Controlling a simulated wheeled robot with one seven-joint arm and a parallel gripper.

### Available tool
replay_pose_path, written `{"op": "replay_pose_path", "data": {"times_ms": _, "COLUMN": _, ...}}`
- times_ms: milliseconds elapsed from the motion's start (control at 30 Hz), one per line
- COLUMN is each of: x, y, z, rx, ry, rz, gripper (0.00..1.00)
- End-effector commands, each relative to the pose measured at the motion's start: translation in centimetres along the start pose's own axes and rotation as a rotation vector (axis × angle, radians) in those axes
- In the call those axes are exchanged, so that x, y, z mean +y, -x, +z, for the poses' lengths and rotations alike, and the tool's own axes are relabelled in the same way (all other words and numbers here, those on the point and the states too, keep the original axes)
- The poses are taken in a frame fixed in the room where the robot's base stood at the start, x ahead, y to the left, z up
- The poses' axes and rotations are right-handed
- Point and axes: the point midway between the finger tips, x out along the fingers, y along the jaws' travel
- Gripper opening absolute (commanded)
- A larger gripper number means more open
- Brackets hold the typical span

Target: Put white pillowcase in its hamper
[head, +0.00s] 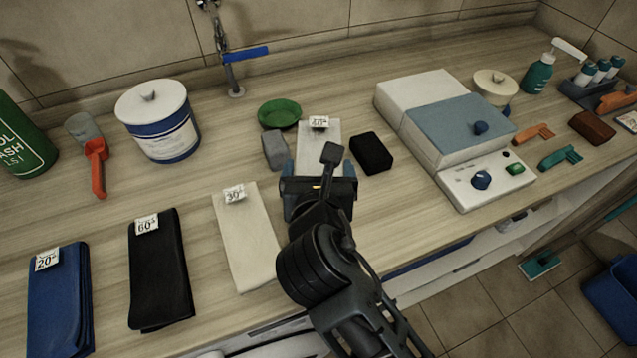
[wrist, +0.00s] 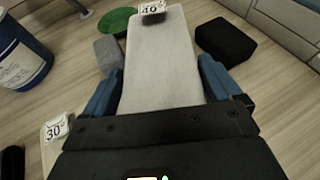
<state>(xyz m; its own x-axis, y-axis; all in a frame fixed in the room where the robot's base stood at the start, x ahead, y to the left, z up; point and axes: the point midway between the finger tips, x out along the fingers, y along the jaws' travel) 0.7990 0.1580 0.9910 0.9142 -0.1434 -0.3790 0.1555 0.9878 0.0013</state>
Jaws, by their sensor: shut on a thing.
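A pale grey-white folded cloth (head: 318,136) with a 40° tag lies on the counter, partly hidden by my gripper in the head view. My gripper (head: 319,168) is over its near part. In the wrist view the blue fingers of my gripper (wrist: 160,82) flank the same cloth (wrist: 160,50) and are shut on its sides. The cloth looks flat at counter level; I cannot tell if it is lifted. A cream-white folded cloth (head: 248,240) with a 30° tag lies to the left, apart from my gripper. No hamper is clearly recognisable.
Close by are a grey sponge (head: 275,150), a black block (head: 371,152) and a green dish (head: 279,113). Black (head: 160,275) and blue (head: 62,310) folded cloths lie left. A white-and-blue device (head: 440,125) stands right. A blue bin (head: 612,298) is on the floor.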

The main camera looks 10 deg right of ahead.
Motion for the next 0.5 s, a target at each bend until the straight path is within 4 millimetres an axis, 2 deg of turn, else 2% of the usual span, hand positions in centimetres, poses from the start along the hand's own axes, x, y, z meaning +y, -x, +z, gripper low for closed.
{"op": "replay_pose_path", "data": {"times_ms": 300, "x": 0.0, "y": -1.4, "z": -3.4, "rx": 0.001, "ry": 0.003, "rz": -0.001, "gripper": 0.52}}
{"op": "replay_pose_path", "data": {"times_ms": 500, "x": 0.0, "y": -1.5, "z": -3.7, "rx": -0.001, "ry": 0.0, "rz": 0.0, "gripper": 0.52}}
